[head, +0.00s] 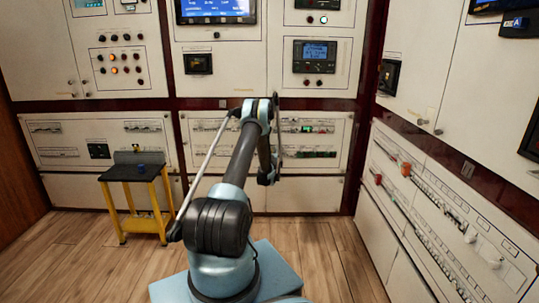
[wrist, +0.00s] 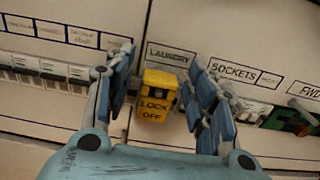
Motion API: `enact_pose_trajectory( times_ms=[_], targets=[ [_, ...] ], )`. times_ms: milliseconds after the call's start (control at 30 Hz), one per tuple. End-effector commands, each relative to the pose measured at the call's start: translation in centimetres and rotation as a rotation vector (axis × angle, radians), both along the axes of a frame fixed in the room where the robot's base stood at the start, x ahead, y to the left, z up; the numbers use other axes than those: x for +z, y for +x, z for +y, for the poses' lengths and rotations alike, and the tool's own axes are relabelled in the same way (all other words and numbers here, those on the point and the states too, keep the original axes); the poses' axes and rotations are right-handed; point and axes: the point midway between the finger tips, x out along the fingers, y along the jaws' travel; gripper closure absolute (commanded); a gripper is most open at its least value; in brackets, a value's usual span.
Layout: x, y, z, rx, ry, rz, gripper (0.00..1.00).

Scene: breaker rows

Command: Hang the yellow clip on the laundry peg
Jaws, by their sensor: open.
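The yellow clip (wrist: 156,97), marked LOCK OFF, is upright against the pale panel just below the LAUNDRY label (wrist: 171,55) in the wrist view. The laundry peg itself is hidden, so I cannot see how the clip is held there. My gripper (wrist: 162,66) is open, with one blue-padded finger left of the clip and one right of it. Gaps show on both sides, and neither finger appears to touch it. In the head view my arm reaches to the back wall, and the clip cannot be made out there.
Green and red parts (wrist: 288,121) sit to the right, near the SOCKETS label (wrist: 233,72). A black-topped yellow stand (head: 120,173) stands at left in the head view. Wood floor (head: 325,255) is clear at right.

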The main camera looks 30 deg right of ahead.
Motion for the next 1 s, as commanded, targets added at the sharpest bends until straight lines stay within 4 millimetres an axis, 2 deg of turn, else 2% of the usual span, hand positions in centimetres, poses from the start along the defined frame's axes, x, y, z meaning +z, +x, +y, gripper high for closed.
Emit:
enact_pose_trajectory(
  times_ms=[167,500,700,1000],
  targets=[
    [0.0,-1.2,0.7,-0.001,0.000,0.000,0.49],
    [0.0,-6.6,4.0,0.000,0.001,0.001,0.49],
    [-0.1,-9.0,5.5,0.000,0.001,0.001,0.49],
    [-0.1,-10.2,6.2,-0.001,0.001,0.002,0.49]
  ],
)
